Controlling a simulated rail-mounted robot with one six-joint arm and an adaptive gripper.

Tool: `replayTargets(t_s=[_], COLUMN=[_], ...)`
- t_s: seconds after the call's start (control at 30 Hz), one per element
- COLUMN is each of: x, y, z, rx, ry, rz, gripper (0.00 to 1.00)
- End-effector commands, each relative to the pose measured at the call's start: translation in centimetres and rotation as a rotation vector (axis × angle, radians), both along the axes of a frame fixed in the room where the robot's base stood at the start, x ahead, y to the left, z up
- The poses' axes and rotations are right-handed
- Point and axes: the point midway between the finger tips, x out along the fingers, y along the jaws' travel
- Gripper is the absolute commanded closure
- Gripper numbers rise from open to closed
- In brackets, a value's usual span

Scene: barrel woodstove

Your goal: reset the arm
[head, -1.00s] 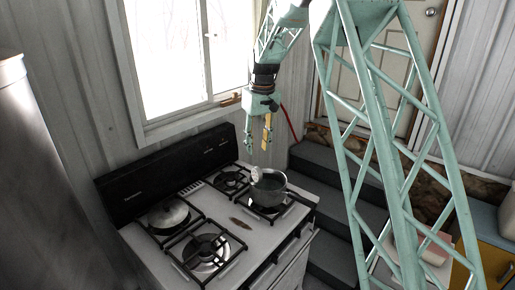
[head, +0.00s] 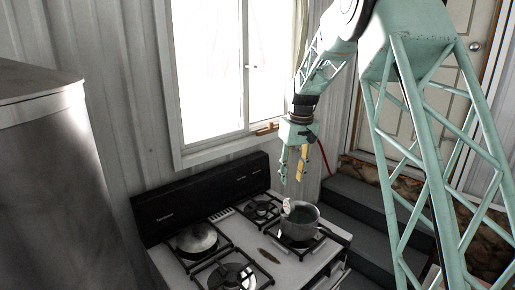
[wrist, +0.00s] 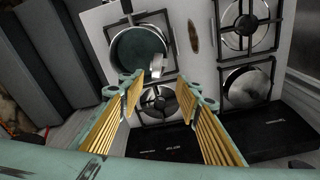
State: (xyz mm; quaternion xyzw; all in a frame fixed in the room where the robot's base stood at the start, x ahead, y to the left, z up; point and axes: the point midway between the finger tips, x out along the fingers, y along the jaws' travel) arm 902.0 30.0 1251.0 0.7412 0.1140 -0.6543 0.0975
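My gripper (head: 292,178) hangs fingers-down above the stove, its two fingers apart with nothing between them. In the wrist view my gripper (wrist: 160,88) also shows open, with yellow ribbed pads. Below it a grey metal pot (head: 299,224) stands on a stove burner; it also shows in the wrist view (wrist: 115,55), with its dark inside facing the camera. A small pale item (head: 288,207) is at the pot's rim and shows beside it in the wrist view (wrist: 157,65). I cannot tell what it is. The fingertips look apart from the pot.
The white stove (head: 245,240) has a black back panel (head: 205,194) against the wall. A lidded pan (head: 197,239) sits on another burner. A brown spot or item (head: 269,256) lies between burners. A window (head: 225,70) is behind, dark steps (head: 370,205) at the right.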

Motion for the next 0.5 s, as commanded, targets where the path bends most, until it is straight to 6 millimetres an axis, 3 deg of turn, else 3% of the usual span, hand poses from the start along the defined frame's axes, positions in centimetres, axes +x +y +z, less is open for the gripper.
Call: replayTargets(t_s=[0.5], x=[-6.8], y=[-0.5], z=[5.4], rx=[0.0], ry=[-0.028], rz=[-0.037], gripper=[0.69])
